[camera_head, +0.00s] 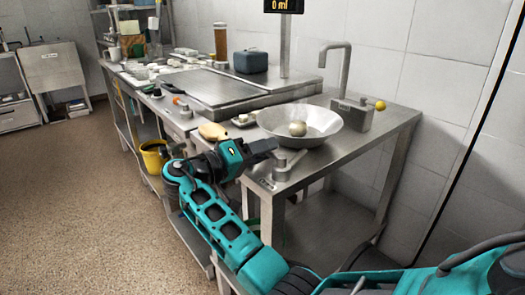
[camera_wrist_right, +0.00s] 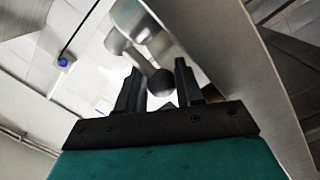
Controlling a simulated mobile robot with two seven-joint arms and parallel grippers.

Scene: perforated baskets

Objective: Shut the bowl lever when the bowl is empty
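A wide metal bowl (camera_head: 325,118) sits on the steel counter, with a pale round thing (camera_head: 298,128) at its bottom; I cannot tell what that is. No liquid is visible in it. A metal lever with a round base (camera_head: 282,172) stands at the counter's front edge, below the bowl. My right gripper (camera_head: 266,148) is beside the lever, pointing right. In the right wrist view the gripper (camera_wrist_right: 157,82) is open, with the lever's rounded knob (camera_wrist_right: 161,82) showing between its fingertips; contact cannot be told. My left gripper is not in view.
A display (camera_head: 283,6) above the counter reads 0 ml. A yellow bucket (camera_head: 154,156) is below the counter at left. A tan oval item (camera_head: 212,131) lies near my right wrist.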

